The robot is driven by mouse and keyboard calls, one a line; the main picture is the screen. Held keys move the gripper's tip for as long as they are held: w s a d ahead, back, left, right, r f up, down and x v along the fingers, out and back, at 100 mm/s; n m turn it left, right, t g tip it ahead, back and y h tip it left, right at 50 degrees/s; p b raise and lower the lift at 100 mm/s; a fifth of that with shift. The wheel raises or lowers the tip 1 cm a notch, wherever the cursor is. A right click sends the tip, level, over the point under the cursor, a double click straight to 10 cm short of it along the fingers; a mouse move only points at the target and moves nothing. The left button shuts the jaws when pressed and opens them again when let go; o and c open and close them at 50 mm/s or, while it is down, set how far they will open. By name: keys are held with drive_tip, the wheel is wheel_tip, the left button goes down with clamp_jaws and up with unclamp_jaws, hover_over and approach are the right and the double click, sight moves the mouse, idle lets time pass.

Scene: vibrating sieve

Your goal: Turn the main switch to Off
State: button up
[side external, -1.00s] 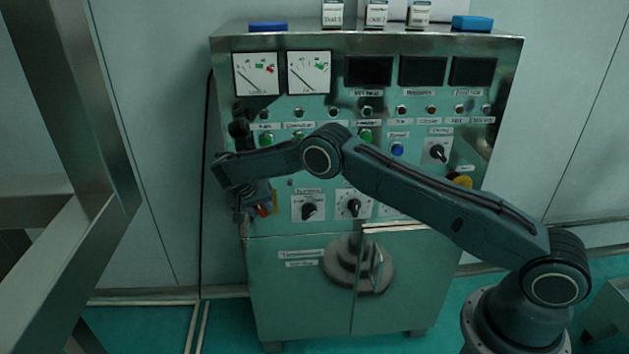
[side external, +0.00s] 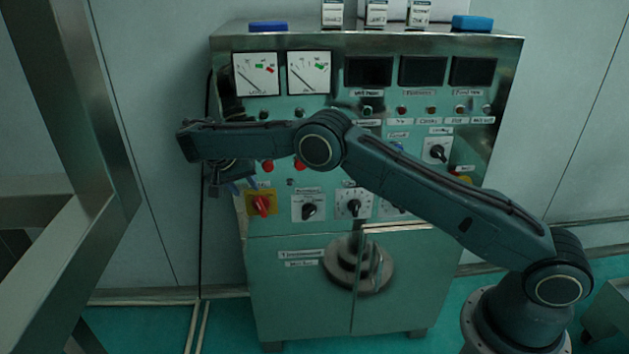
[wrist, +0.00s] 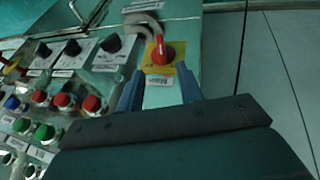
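The main switch is a red rotary knob (side external: 262,205) on a yellow plate at the lower left of the control panel. It also shows in the wrist view (wrist: 161,52), with its red handle roughly in line with my gripper. A small label reading "Main" (wrist: 162,83) is beside the plate. My gripper (wrist: 160,72) is open and empty, its two blue fingers apart with the label and bare panel between them. The knob lies beyond the fingertips, and I see no contact. In the side view my gripper (side external: 238,185) is above and left of the switch, partly hidden by my wrist.
Black rotary knobs (side external: 309,209) sit right of the switch, with red push buttons (wrist: 91,103) above it in the side view. The cabinet's left edge is close to the switch.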

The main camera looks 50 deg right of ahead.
drive_tip(key=shift+v, duration=0.8)
drive_tip(key=shift+w+d, duration=0.1)
clamp_jaws()
drive_tip(key=w+n+t+y, duration=0.3)
drive_tip(key=w+n+t, duration=0.1)
drive_tip(key=n, duration=0.3)
drive_tip(key=s+d+m+t+y, duration=0.1)
drive_tip(key=s+d+m+y, duration=0.1)
drive_tip(key=s+d+m, duration=0.4)
drive_tip(key=s+d, duration=0.1)
drive_tip(key=s, duration=0.4)
drive_tip(key=shift+d+m+y, duration=0.3)
drive_tip(key=shift+y, duration=0.1)
